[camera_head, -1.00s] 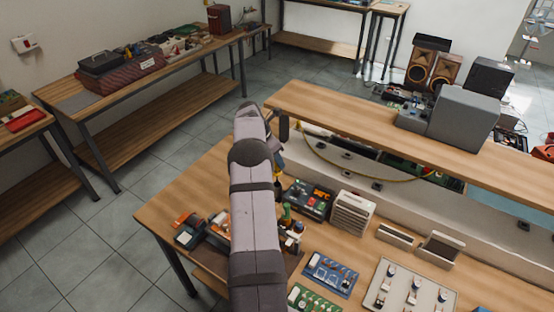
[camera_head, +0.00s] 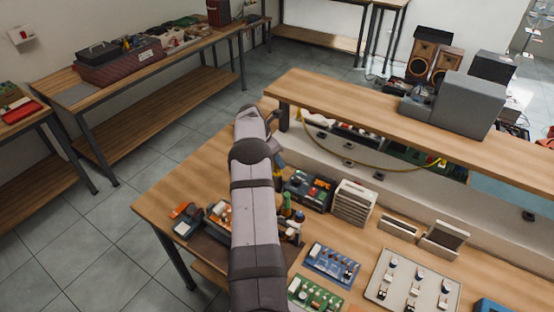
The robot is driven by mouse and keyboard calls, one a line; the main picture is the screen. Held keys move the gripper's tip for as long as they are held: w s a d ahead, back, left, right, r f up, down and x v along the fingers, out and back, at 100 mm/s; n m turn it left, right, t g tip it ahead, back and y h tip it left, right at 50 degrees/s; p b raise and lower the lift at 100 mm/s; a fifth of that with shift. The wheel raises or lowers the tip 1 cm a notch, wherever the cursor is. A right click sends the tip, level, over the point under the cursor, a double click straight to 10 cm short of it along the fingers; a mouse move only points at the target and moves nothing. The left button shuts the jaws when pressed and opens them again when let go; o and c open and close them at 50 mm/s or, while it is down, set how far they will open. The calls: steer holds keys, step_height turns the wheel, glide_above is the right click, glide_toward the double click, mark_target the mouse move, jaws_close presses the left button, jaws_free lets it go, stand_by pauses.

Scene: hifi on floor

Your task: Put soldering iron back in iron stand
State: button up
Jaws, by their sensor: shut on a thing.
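My arm rises through the middle of the head view and bends at the top, covering part of the workbench (camera_head: 180,185). My gripper is hidden behind the arm, so I cannot see its jaws or what is between them. I cannot make out the soldering iron. I cannot tell the iron stand for sure among the small items beside the arm. A small dark and orange device (camera_head: 186,221) sits on the bench left of the arm. A green bottle (camera_head: 287,206) stands just right of the arm.
A raised shelf (camera_head: 370,110) with a grey box (camera_head: 469,104) runs along the bench's back. A yellow cable (camera_head: 345,159) hangs below it. A blue circuit board (camera_head: 331,264), a ribbed box (camera_head: 353,203) and a pale tray (camera_head: 412,283) lie to the right.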

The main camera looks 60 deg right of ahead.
steer(key=o, duration=1.6)
steer(key=shift+r, duration=0.1)
steer(key=shift+r+p, duration=2.55)
steer(key=shift+r, duration=0.85)
